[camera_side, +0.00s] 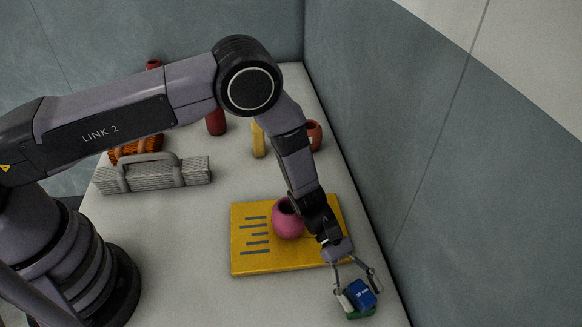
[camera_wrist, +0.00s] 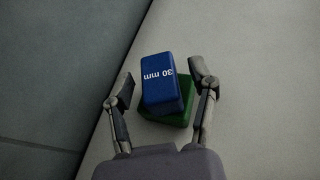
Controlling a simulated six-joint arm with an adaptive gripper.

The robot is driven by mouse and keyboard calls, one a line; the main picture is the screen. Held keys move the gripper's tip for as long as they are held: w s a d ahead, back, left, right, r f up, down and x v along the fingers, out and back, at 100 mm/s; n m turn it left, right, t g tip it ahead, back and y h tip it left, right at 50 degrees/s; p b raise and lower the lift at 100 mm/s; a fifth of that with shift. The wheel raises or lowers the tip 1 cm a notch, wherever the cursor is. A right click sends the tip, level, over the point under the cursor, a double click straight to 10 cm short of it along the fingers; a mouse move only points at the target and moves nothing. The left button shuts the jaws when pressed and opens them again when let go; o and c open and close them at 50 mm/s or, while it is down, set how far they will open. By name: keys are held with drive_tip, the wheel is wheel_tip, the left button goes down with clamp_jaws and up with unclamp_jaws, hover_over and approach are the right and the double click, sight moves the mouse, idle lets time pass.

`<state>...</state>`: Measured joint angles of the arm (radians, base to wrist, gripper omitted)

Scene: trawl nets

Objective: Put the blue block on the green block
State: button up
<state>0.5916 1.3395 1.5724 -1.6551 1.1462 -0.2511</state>
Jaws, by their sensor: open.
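The blue block (camera_side: 360,294), marked "30 mm", rests on top of the green block (camera_side: 362,314) near the table's right front edge. In the wrist view the blue block (camera_wrist: 161,84) is turned a little relative to the green block (camera_wrist: 178,118), whose right and lower parts show beneath it. My gripper (camera_side: 358,290) is open, with one finger on each side of the blue block. In the wrist view gaps show between the blue block and both fingers of my gripper (camera_wrist: 160,88).
A yellow board (camera_side: 262,262) with a pink vase (camera_side: 288,220) on it lies behind my gripper. A grey basket (camera_side: 150,176), a yellow item (camera_side: 258,140) and red pots (camera_side: 314,134) stand farther back. A wall (camera_side: 460,180) runs close along the table's right edge.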

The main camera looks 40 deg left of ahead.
sight(359, 286)
drive_tip(key=shift+r, duration=0.2)
drive_tip(key=v, duration=0.4)
drive_tip(key=shift+w+a, duration=0.15)
drive_tip(key=shift+w, duration=0.05)
drive_tip(key=s+a+r+m+t+y, duration=0.1)
drive_tip(key=a+r+m, duration=0.1)
drive_tip(key=a+r, duration=0.5)
drive_tip(key=a+r+m+y, duration=0.2)
drive_tip(key=r+m, duration=0.1)
drive_tip(key=r, duration=0.8)
drive_tip(key=s+a+r+m+t+y, duration=0.1)
drive_tip(key=a+r+m, duration=0.1)
drive_tip(key=a+r, duration=0.45)
drive_tip(key=s+a+r+m+t+y, duration=0.2)
drive_tip(key=s+a+r+t, duration=0.1)
drive_tip(key=a, duration=0.4)
drive_tip(key=s+a+r+m+t+y, duration=0.2)
drive_tip(key=s+a+r+t+y, duration=0.1)
drive_tip(key=s+a, duration=0.4)
drive_tip(key=s+a+r+m+t+y, duration=0.2)
drive_tip(key=s+a+r+y, duration=0.1)
drive_tip(key=a, duration=0.5)
wheel_tip(359, 286, up, 3)
drive_tip(key=shift+s+f+t, duration=0.2)
drive_tip(key=shift+s+t, duration=0.2)
drive_tip(key=shift+s, duration=0.5)
